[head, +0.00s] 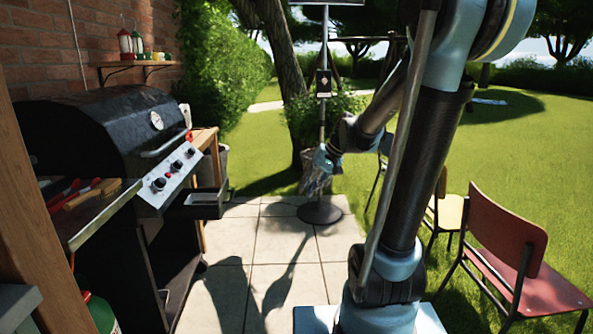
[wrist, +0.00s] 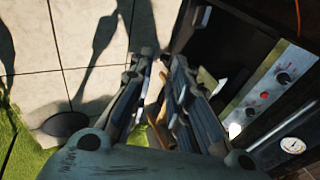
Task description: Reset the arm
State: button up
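My gripper (head: 322,160) hangs at the end of my bent arm in the middle of the head view, pointing down over the paving and away from the grill. In the wrist view my gripper (wrist: 158,60) shows both fingers with a narrow gap between their tips. It is open and I see nothing held between the fingers. The task names no object.
A black grill (head: 95,125) with a side shelf and an open drawer (head: 205,200) stands at the left. A stand with a round base (head: 320,213) is behind my gripper. A red chair (head: 505,235) and a yellow chair (head: 448,212) are at the right. Paving (head: 290,235) between is clear.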

jog(key=s+d+f+h, duration=0.3)
jog(key=s+d, duration=0.4)
jog(key=s, duration=0.3)
jog(key=s+d+f+h, duration=0.3)
jog(key=s+d+f, duration=0.2)
jog(key=s+d, duration=0.3)
jog(key=s, duration=0.3)
jog(key=shift+f+t, duration=0.2)
jog(key=shift+t, duration=0.1)
jog(key=shift+w+f, duration=0.2)
jog(key=shift+w, duration=0.2)
